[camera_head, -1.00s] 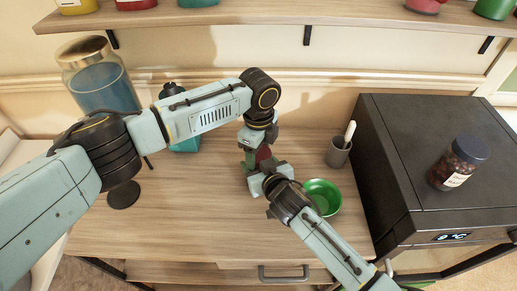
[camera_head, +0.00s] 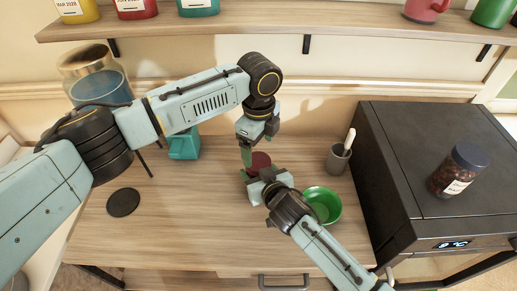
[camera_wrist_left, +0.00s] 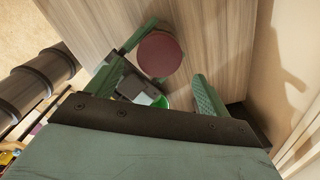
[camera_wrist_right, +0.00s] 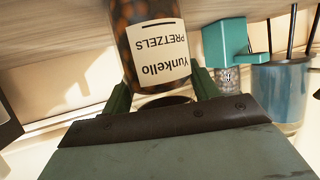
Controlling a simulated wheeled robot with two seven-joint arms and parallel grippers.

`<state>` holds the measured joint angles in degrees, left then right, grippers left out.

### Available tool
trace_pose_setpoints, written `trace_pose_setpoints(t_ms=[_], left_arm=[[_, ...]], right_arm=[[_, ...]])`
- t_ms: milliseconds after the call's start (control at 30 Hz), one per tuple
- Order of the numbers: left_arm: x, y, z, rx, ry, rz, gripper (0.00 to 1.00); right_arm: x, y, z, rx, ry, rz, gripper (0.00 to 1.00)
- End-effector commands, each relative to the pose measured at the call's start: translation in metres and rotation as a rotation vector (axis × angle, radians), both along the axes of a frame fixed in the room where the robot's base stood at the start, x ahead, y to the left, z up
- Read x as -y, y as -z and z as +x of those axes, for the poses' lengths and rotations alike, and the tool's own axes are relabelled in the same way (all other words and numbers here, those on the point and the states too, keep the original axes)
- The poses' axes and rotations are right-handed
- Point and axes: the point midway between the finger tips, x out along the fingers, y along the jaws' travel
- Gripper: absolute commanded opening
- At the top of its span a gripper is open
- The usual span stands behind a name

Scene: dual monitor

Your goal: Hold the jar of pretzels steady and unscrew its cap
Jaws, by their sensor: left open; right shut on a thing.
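The pretzel jar (camera_wrist_right: 150,45) has a clear body with a white "Yunkello PRETZELS" label; the right wrist picture shows it upside down. Its round dark red cap (camera_head: 260,163) shows in the head view and as a full disc in the left wrist view (camera_wrist_left: 160,54). My right gripper (camera_head: 254,176) is shut on the jar, its fingers on either side of it. My left gripper (camera_head: 258,146) is open and empty above the cap, and the cap lies beyond its spread fingers in the left wrist view. The jar's body is mostly hidden in the head view.
A green bowl (camera_head: 326,210) stands close to my right gripper. A grey cup (camera_head: 338,157) is at the back, beside a black appliance (camera_head: 400,150) with a bean jar (camera_head: 458,170) on top. A black disc (camera_head: 123,202) and teal object (camera_head: 184,146) are at left. The front table is clear.

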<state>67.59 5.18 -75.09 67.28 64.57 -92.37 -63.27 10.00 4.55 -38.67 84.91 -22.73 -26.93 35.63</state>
Motion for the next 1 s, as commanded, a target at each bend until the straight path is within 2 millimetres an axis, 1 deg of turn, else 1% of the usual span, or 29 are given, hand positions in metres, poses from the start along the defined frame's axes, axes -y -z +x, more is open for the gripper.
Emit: trace_pose_setpoints(t_ms=[33,100,200,267,367,700,833,1000], left_arm=[[-0.001,-0.009,0.002,0.008,0.048,0.002,0.81],[-0.001,-0.018,0.002,0.009,0.119,0.004,0.81],[-0.001,-0.025,0.001,0.005,0.196,0.003,0.81],[-0.002,-0.025,0.0,0.001,0.221,0.005,0.81],[-0.002,-0.016,-0.001,-0.002,0.232,0.003,0.81],[-0.002,0.036,-0.001,-0.001,0.228,0.001,0.81],[-0.001,0.047,-0.001,0.0,0.229,0.001,0.81],[-0.001,0.052,-0.001,0.002,0.23,0.0,0.81]], right_arm=[[0.001,0.0,0.0,-0.001,0.001,-0.001,0.0],[0.001,0.0,0.0,-0.001,0.001,-0.001,0.0],[0.001,0.0,0.0,0.0,0.001,-0.002,0.0],[0.001,0.0,0.0,0.001,0.001,-0.001,0.0],[0.001,0.0,0.0,0.001,0.001,-0.001,0.0],[0.001,0.0,0.0,0.001,0.001,-0.001,0.0],[0.001,0.0,0.0,0.001,0.001,-0.001,0.0],[0.001,0.0,0.0,0.001,0.001,-0.001,0.0]])
